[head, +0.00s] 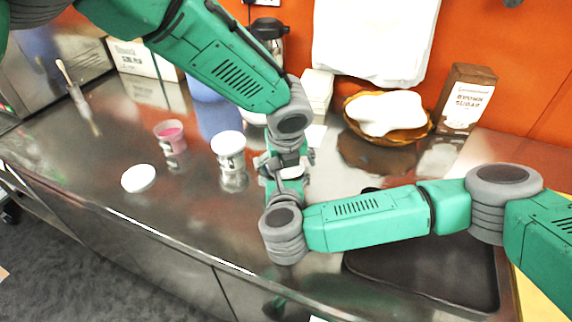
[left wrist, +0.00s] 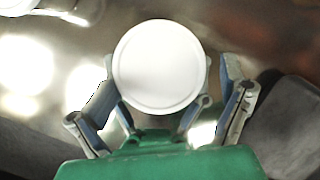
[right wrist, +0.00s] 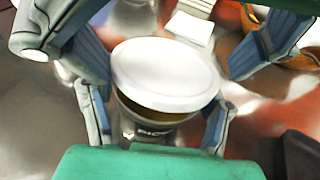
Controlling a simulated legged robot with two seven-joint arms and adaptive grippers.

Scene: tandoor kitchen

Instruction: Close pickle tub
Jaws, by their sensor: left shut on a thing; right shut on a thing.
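The pickle tub (right wrist: 150,130), dark-lettered with yellowish contents, stands between the fingers of my right gripper (right wrist: 155,112) in the right wrist view. The round white lid (right wrist: 165,72) is over its mouth, tilted, with a gap showing at the near side. My left gripper (left wrist: 165,78) is shut on the lid (left wrist: 158,65), its fingers on either side. My right gripper (head: 284,182) is shut on the tub. In the head view both grippers meet at one spot, and the arms hide most of the tub and lid.
An open pink tub (head: 170,138), a white-lidded tub (head: 228,152) and a loose white lid (head: 138,178) are on the steel counter at left. A dough basket (head: 385,117) and a brown sugar box (head: 466,98) stand behind. A dark tray (head: 420,275) lies right.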

